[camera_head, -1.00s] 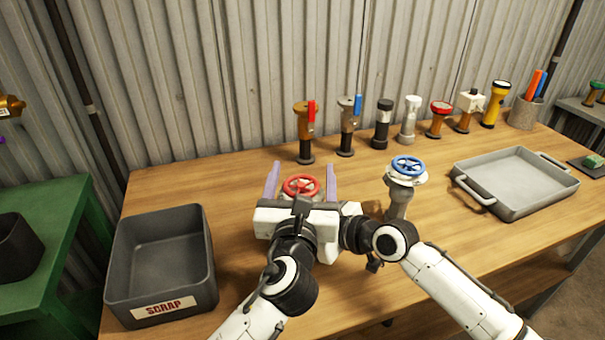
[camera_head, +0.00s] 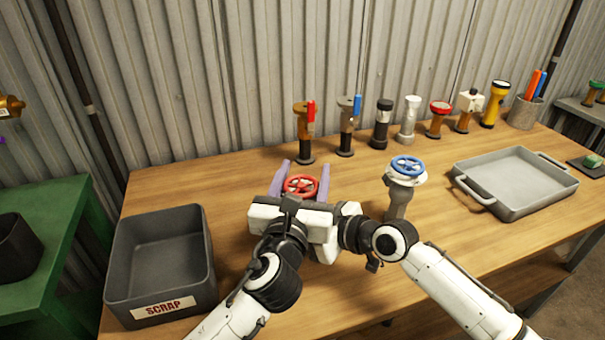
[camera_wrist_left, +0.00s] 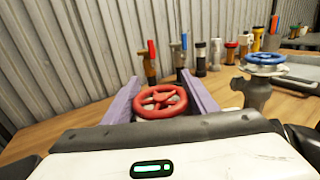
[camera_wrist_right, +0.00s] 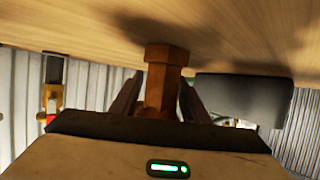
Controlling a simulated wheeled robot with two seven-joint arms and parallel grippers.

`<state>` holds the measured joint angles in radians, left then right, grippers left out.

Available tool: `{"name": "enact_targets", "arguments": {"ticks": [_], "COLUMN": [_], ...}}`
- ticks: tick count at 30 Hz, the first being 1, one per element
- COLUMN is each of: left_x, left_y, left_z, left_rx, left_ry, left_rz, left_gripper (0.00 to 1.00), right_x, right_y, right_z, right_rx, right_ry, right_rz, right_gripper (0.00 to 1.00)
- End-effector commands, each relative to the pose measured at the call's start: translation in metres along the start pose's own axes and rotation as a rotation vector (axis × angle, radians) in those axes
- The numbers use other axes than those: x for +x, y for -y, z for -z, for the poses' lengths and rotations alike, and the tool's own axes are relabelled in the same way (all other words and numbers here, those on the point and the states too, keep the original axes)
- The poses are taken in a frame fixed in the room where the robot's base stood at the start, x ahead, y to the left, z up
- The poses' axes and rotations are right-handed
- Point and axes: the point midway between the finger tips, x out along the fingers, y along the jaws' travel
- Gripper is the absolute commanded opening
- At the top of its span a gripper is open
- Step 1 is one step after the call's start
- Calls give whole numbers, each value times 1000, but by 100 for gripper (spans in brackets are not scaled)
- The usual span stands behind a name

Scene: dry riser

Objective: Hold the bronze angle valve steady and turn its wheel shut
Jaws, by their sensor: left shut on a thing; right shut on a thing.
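The bronze valve's red wheel (camera_head: 301,188) sits at the middle of the bench, between the purple fingers of my left gripper (camera_head: 301,174). In the left wrist view the fingers reach along both sides of the wheel (camera_wrist_left: 160,101) and are shut on it. My right gripper (camera_wrist_right: 160,88) shows in the right wrist view, where the picture is upside down. Its dark fingers are shut on the bronze valve body (camera_wrist_right: 165,72), just off the wooden top or standing on it; I cannot tell which. In the head view my left gripper hides the valve body and my right fingers.
A grey valve with a blue wheel (camera_head: 407,168) stands close on the right. A SCRAP bin (camera_head: 160,262) is at left, a grey tray (camera_head: 478,196) at right. Several valves and torches line the back, including a red-lever valve (camera_head: 305,130). Bare bench (camera_head: 215,185) lies left of the wheel.

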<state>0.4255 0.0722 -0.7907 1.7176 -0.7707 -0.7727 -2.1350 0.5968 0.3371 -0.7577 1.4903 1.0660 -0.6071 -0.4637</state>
Motion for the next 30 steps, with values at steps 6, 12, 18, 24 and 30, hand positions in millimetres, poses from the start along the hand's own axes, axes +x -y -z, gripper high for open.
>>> {"name": "enact_targets", "arguments": {"ticks": [6,12,18,24,30], "left_x": [0,-1,-3,-6,-10], "left_y": [2,8,14,19,23], "left_z": [-1,-2,-2,-2,-2], "left_rx": [12,14,13,8,3], "left_ry": [5,5,4,4,3], "left_rz": [166,356,544,731,919], "left_gripper": [30,30,30,30,30], "right_x": [0,0,0,0,0], "right_y": [0,0,0,0,1], "right_z": [-1,-1,-1,-1,-1], "right_rx": [0,0,0,0,0], "right_ry": [1,1,2,2,1], "right_rz": [1,1,1,1,1], "right_gripper": [2,2,2,2,2]}}
